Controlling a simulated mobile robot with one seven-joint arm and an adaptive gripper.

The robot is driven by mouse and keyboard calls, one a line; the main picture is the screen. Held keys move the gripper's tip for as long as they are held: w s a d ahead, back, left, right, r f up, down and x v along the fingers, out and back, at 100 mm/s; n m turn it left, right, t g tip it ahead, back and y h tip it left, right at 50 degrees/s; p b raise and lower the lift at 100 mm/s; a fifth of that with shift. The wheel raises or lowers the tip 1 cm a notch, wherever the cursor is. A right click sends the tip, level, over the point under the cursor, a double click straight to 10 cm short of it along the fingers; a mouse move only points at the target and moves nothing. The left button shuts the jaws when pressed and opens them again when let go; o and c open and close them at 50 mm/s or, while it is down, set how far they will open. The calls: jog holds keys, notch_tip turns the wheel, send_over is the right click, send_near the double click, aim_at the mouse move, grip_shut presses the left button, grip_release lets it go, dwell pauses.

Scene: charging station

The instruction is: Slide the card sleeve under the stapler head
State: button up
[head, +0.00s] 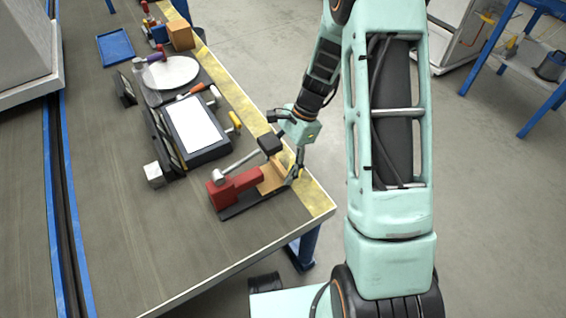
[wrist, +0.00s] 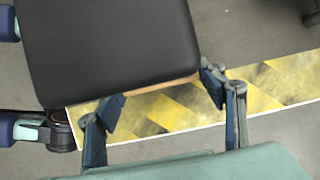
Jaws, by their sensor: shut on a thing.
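The stapler (head: 235,187) is red, with a dark flat base and a grey lever ending in a black grip (head: 270,143); it stands near the table's front right corner. The tan card sleeve (head: 271,180) is at the right end of the stapler, just beside the red head. I cannot tell if any of it is under the head. My gripper (head: 293,174) points down at the sleeve's right side, shut on it. In the wrist view, a large black block, likely the lever grip, hides most of the sleeve; only a thin tan edge (wrist: 165,88) shows between the fingers (wrist: 163,92).
A black-framed white panel (head: 194,126) lies behind the stapler, with tools beside it. A small pale cube (head: 153,174) stands to the left. A blue tray (head: 115,46) and an orange-brown box (head: 180,36) are farther back. The table's front left is clear. Yellow striped tape marks the right edge.

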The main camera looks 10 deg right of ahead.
jog(key=shift+s+a+f, duration=0.1)
jog(key=shift+s+a, duration=0.1)
jog(key=shift+a, duration=0.25)
jog(key=shift+s+a+f, duration=0.1)
jog(key=shift+s+a, duration=0.05)
jog(key=shift+a, duration=0.25)
jog(key=o, duration=1)
jog(key=v, duration=1.2)
